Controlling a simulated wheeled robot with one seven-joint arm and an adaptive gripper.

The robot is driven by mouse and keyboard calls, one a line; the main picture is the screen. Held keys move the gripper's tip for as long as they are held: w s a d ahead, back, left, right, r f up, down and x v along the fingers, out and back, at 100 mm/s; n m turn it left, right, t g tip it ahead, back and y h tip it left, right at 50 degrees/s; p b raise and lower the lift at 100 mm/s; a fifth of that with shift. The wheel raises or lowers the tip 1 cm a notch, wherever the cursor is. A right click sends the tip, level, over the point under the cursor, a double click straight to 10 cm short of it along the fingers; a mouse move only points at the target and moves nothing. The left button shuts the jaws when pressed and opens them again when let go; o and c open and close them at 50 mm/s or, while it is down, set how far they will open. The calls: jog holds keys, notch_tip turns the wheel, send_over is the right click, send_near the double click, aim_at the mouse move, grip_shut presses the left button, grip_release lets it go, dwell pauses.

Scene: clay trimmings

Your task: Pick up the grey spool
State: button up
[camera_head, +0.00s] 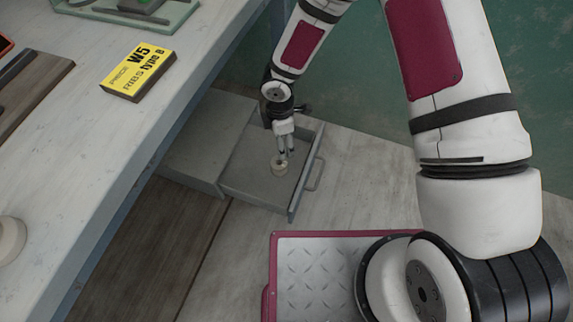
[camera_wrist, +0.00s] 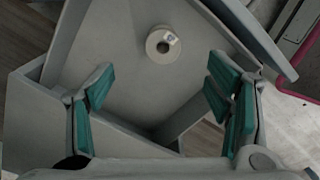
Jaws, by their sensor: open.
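The spool (camera_head: 279,168) lies in the open drawer (camera_head: 247,177) below the workbench. It looks pale grey-beige. In the wrist view the spool (camera_wrist: 163,45) shows as a ring with a dark centre hole and a small whitish tag on its face, resting on the drawer floor. My gripper (camera_head: 285,153) is over the drawer, pointing down, with its fingertips just above the spool in the head view. In the wrist view my gripper (camera_wrist: 165,88) has its teal-padded fingers wide apart with nothing between them. The spool appears beyond the fingertips, toward the top of the picture.
The floor right of the drawer is clear.

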jog(key=b, duration=0.3)
send_over(279, 164)
notch_tip(279, 164, down, 9)
jog(key=f+b, duration=0.1)
jog(key=f, duration=0.1)
jog(key=s+f+b, duration=0.1)
jog(key=f, duration=0.1)
jog(key=shift+f, duration=0.75)
jog(key=c, duration=1.4)
jog(key=shift+c, duration=0.2)
